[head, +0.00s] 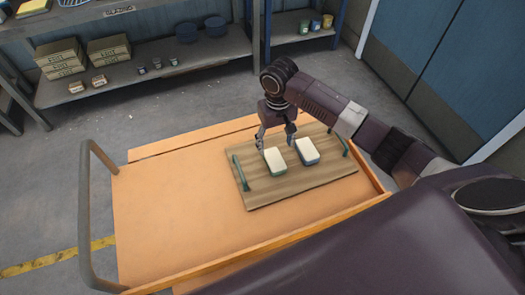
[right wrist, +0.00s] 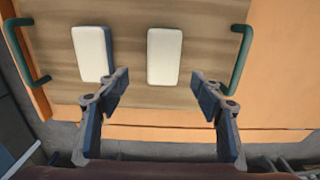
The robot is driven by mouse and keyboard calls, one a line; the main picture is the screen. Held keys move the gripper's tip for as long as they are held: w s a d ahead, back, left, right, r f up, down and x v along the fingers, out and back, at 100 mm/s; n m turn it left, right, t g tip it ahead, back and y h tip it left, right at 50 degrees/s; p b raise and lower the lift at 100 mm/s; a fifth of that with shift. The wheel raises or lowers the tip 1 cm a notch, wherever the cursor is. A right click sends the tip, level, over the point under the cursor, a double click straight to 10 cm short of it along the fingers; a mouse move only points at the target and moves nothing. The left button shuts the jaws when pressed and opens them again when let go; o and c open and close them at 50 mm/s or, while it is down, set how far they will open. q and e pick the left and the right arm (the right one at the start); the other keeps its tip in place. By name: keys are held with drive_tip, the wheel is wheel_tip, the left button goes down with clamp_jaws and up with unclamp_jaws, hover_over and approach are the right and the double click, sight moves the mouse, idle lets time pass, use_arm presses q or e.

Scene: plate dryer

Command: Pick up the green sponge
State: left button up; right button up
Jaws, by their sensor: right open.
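The green sponge (head: 276,161), with a pale cream top and a green lower layer, lies flat on a wooden tray (head: 262,198). In the right wrist view I take it as the right-hand pale block (right wrist: 164,56). My right gripper (head: 276,141) is open and empty, pointing down, just behind and above the green sponge. In the right wrist view the fingers (right wrist: 160,75) are spread to either side of the green sponge's near end, seemingly apart from it. My left gripper is not in view.
A blue sponge (head: 307,151) with a pale top lies close to the right; it also shows in the wrist view (right wrist: 93,53). The tray has green handles (head: 240,172) and sits on an orange cart (head: 170,220). The cart's left side is bare. Shelves (head: 150,77) stand behind.

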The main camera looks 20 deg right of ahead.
sight(273, 155)
drive_tip(key=shift+w+a+f, duration=0.25)
drive_tip(key=shift+a+f, duration=0.35)
drive_tip(key=shift+f, duration=0.1)
drive_tip(key=f, duration=0.1)
drive_tip(key=f+p, duration=0.1)
drive_tip(key=d+f, duration=0.1)
drive_tip(key=shift+s+f, duration=0.2)
drive_tip(key=shift+s, duration=0.05)
drive_tip(key=shift+w+a+f, duration=0.1)
drive_tip(key=shift+f, duration=0.45)
drive_tip(key=shift+w+a+f, duration=0.1)
drive_tip(key=shift+f, duration=0.45)
drive_tip(key=shift+d+f, duration=0.1)
drive_tip(key=shift+f, duration=0.1)
drive_tip(key=shift+s, duration=0.1)
drive_tip(key=c, duration=0.9)
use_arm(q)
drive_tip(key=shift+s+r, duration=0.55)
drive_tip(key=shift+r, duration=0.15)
use_arm(e)
drive_tip(key=shift+c, duration=0.8)
drive_tip(key=shift+r, duration=0.1)
